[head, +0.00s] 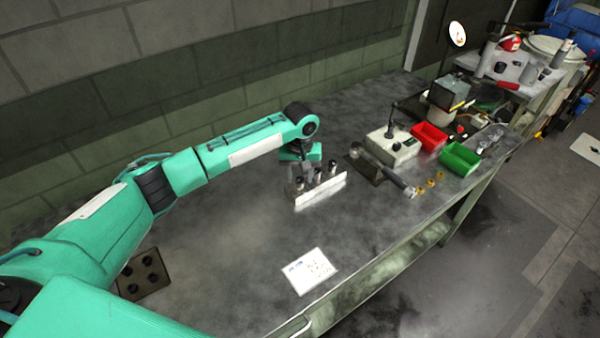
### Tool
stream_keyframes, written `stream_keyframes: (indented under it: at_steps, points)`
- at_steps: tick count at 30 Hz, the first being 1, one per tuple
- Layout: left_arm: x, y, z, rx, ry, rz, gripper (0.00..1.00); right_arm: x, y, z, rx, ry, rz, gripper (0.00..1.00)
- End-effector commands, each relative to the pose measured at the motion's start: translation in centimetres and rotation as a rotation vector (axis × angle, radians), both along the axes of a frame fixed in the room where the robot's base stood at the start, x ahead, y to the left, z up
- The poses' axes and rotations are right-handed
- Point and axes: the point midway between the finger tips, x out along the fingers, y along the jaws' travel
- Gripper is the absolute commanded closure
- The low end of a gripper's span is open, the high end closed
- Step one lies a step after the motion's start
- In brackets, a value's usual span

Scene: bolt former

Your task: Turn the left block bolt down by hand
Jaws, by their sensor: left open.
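The metal block (322,190) stands on the grey workbench, with several dark-topped bolts upright in it. The left block bolt (299,183) is at its left end. My left arm reaches in from the left, and its gripper (299,168) points down over the left end of the block, at or just above the left bolt. The gripper is open. Its fingers are small and partly blend with the block, so I cannot tell whether they touch the bolt. My right gripper is not in view.
A lever tool on a dark plate (366,170) and a beige box (391,150) stand right of the block. Red (429,137) and green (459,159) bins lie beyond, with brass pieces (428,182) near the edge. A paper card (309,271) lies in front. The bench's middle is clear.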

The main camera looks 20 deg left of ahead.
Motion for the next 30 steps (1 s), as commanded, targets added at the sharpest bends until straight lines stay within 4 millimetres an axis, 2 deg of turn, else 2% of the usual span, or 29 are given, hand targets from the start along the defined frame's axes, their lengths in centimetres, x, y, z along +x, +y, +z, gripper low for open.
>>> stream_keyframes:
  at_steps: [4, 5, 11, 22, 30]
  points:
    - [0.0, 0.0, 0.0, 0.000, 0.000, 0.000, 0.56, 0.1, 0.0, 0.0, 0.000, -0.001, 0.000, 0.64]
    - [0.0, 0.0, 0.0, 0.000, 0.000, 0.000, 0.60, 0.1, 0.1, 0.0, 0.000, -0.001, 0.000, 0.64]
    - [0.0, 0.0, 0.0, 0.000, 0.000, 0.000, 1.00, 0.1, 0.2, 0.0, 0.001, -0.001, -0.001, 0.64]
    - [0.0, 0.0, 0.2, 0.000, 0.001, -0.049, 1.00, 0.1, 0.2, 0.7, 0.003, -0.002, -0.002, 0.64]
    - [-0.1, 0.0, 0.4, -0.001, 0.003, -0.224, 1.00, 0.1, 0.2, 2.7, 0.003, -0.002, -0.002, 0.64]
